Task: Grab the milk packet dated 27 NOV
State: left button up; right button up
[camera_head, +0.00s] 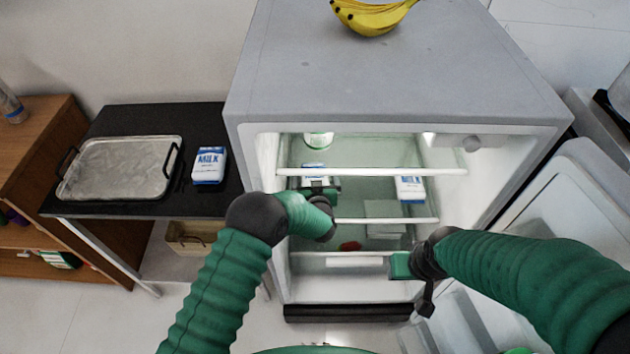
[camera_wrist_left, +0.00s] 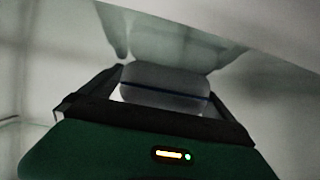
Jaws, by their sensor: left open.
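A white and blue milk packet (camera_head: 313,170) is inside the open fridge at the left, partly hidden behind my left gripper (camera_head: 319,187). In the left wrist view a pale packet with a dark line (camera_wrist_left: 165,88) lies in front of my open left gripper, between its fingers; contact cannot be told. A second milk packet (camera_head: 411,187) stands at the right inside the fridge. A third milk packet (camera_head: 209,165) lies on the black table. No date is legible. My right gripper (camera_head: 400,265) is at the lower front of the fridge, its jaws unclear.
The fridge shelf edges (camera_head: 372,171) cross close to my left gripper. A red item (camera_head: 350,246) lies lower inside. The fridge door (camera_head: 585,205) is open at the right. A metal tray (camera_head: 120,167) rests on the black table, and bananas (camera_head: 372,16) lie on the fridge top.

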pick_arm(q)
jog(key=c, duration=1.7)
jog(key=shift+r, duration=0.1)
